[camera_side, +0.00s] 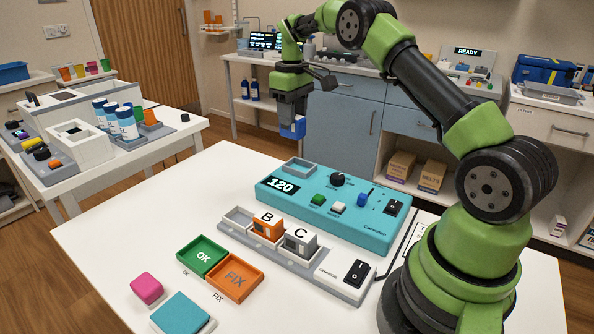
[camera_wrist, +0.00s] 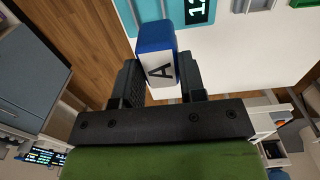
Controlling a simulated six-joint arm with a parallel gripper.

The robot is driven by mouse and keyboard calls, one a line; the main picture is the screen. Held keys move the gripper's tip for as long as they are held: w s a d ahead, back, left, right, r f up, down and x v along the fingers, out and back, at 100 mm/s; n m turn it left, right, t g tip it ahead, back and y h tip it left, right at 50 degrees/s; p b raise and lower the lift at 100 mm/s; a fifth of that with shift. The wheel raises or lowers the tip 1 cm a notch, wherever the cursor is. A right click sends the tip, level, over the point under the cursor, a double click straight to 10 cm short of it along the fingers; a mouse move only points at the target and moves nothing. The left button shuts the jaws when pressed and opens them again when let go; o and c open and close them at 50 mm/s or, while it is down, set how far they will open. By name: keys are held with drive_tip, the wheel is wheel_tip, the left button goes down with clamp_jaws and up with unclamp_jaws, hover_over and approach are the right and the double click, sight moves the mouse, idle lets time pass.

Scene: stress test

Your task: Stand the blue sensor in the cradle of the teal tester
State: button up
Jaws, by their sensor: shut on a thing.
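The blue sensor (camera_side: 293,127) is held in my gripper (camera_side: 291,112), up in the air above and behind the far left end of the teal tester. In the wrist view the sensor (camera_wrist: 157,62), blue with a white face lettered A, sits between the two dark fingers of my gripper (camera_wrist: 161,85). The teal tester (camera_side: 280,198) lies on the white table, its display reading 120. Its grey cradle (camera_side: 299,167) at the far left corner looks empty. Part of the tester also shows in the wrist view (camera_wrist: 150,10).
A grey rack (camera_side: 290,256) in front of the tester holds orange sensor B (camera_side: 267,228) and grey sensor C (camera_side: 300,242); its left slot is empty. Green OK (camera_side: 202,255) and orange FIX (camera_side: 235,281) trays, a pink block (camera_side: 146,288) and a teal block (camera_side: 182,314) are nearer.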

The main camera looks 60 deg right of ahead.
sight(300, 131)
drive_tip(key=f, duration=0.1)
drive_tip(key=d+f, duration=0.1)
drive_tip(key=f, duration=0.1)
drive_tip(key=d+f, duration=0.1)
drive_tip(key=f, duration=0.1)
drive_tip(key=shift+s+f, duration=0.2)
drive_tip(key=shift+s, duration=0.15)
drive_tip(key=shift+f, duration=2.15)
drive_tip(key=shift+f, duration=0.2)
drive_tip(key=o, duration=1)
drive_tip(key=shift+c, duration=0.2)
drive_tip(key=shift+r, duration=0.15)
